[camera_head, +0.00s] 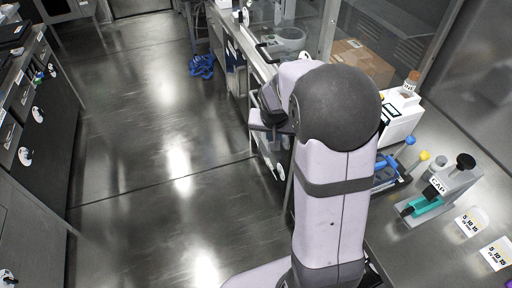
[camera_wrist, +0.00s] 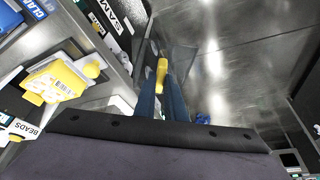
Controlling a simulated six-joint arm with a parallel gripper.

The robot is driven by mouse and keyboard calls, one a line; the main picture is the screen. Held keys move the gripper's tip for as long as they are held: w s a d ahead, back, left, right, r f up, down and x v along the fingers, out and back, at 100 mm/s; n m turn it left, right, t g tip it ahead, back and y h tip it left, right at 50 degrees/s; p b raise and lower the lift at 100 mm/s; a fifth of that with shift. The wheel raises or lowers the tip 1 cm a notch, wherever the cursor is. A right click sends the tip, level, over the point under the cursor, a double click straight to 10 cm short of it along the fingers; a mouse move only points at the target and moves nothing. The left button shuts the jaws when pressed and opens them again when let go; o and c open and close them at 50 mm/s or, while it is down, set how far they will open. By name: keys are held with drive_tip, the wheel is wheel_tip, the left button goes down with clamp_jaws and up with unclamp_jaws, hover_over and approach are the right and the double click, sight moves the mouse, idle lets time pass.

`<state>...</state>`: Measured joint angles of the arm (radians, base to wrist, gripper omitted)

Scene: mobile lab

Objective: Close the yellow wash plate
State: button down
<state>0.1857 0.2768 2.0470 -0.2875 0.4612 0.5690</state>
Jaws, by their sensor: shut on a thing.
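My gripper (camera_wrist: 164,80) is shut on a small yellow piece (camera_wrist: 162,70), which shows between its two dark blue fingers in the wrist view. I cannot tell whether this piece is a lid or a handle.
A bench at right in the head view holds a stand marked CAP (camera_head: 437,190), blue-handled and yellow-topped tools (camera_head: 424,156) and labelled cards (camera_head: 472,222). A cardboard box (camera_head: 358,62) stands behind my arm. The floor (camera_head: 150,150) at left is clear except for a blue heap (camera_head: 202,66).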

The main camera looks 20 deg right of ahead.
drive_tip(key=d+r+m+g+p, duration=0.1)
drive_tip(key=d+r+m+p, duration=0.2)
drive_tip(key=d, duration=0.6)
drive_tip(key=s+d+r+m+g+h+p, duration=0.1)
drive_tip(key=d+r+m+p, duration=0.2)
drive_tip(key=d, duration=0.6)
drive_tip(key=s+d+r+m+g+h+p, duration=0.1)
drive_tip(key=d+r+m+g+p, duration=0.1)
drive_tip(key=d+m+p, duration=0.4)
drive_tip(key=d+r+p, duration=0.1)
drive_tip(key=d, duration=0.2)
drive_tip(key=shift+s, duration=0.25)
drive_tip(key=shift+a, duration=0.15)
wheel_tip(320, 180, down, 6)
drive_tip(key=b, duration=0.5)
drive_tip(key=shift+r+b, duration=0.25)
drive_tip(key=shift+b, duration=0.15)
drive_tip(key=shift+b, duration=0.7)
idle(0.4)
drive_tip(key=shift+f+b, duration=1.65)
drive_tip(key=shift+f, duration=0.05)
